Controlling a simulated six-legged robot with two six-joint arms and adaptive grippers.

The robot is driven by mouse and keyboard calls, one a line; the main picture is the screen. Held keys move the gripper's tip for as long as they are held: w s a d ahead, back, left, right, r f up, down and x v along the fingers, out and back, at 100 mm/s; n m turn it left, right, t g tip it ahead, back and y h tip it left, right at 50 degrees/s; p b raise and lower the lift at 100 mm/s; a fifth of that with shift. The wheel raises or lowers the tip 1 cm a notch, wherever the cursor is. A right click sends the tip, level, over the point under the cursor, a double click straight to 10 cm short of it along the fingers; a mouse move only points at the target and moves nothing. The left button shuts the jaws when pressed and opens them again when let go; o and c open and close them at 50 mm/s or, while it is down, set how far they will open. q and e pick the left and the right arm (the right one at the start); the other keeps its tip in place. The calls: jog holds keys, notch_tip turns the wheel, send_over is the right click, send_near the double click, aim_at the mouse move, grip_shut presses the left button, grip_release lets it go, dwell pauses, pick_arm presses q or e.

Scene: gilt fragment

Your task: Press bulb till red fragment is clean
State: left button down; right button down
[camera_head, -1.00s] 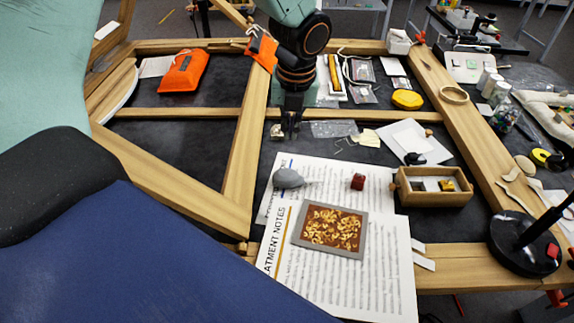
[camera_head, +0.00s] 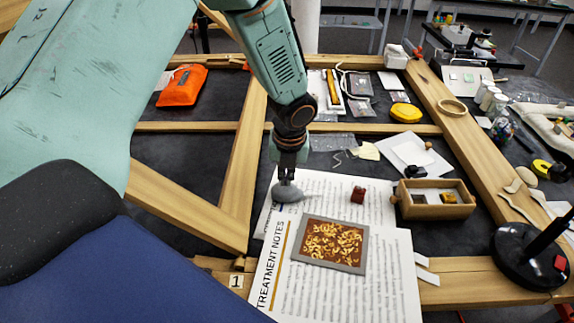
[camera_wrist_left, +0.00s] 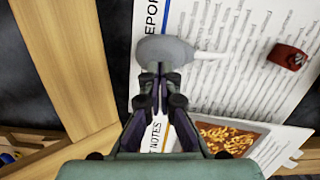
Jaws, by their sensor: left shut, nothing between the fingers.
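The grey bulb (camera_head: 287,192) lies on the printed sheets, its pale nozzle pointing right toward a small dark red fragment (camera_head: 358,194). In the left wrist view the bulb (camera_wrist_left: 165,48) is just beyond my fingertips, and the red fragment (camera_wrist_left: 288,56) sits to its right with darker patches on it. My left gripper (camera_head: 286,180) is shut and empty, pointing down directly over the bulb. Its fingertips (camera_wrist_left: 160,68) seem to meet the bulb's near side; I cannot tell if they touch it. My right gripper is out of view.
A grey-framed gilt panel (camera_head: 330,243) lies on the sheets in front. A wooden box (camera_head: 435,198) with small pieces stands to the right. A black lamp base (camera_head: 527,252) is farther right. Wooden frame bars (camera_head: 240,160) surround the dark surface.

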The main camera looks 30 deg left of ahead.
pick_arm(q)
jog(key=shift+w+a+f, duration=0.15)
jog(key=shift+f, duration=0.6)
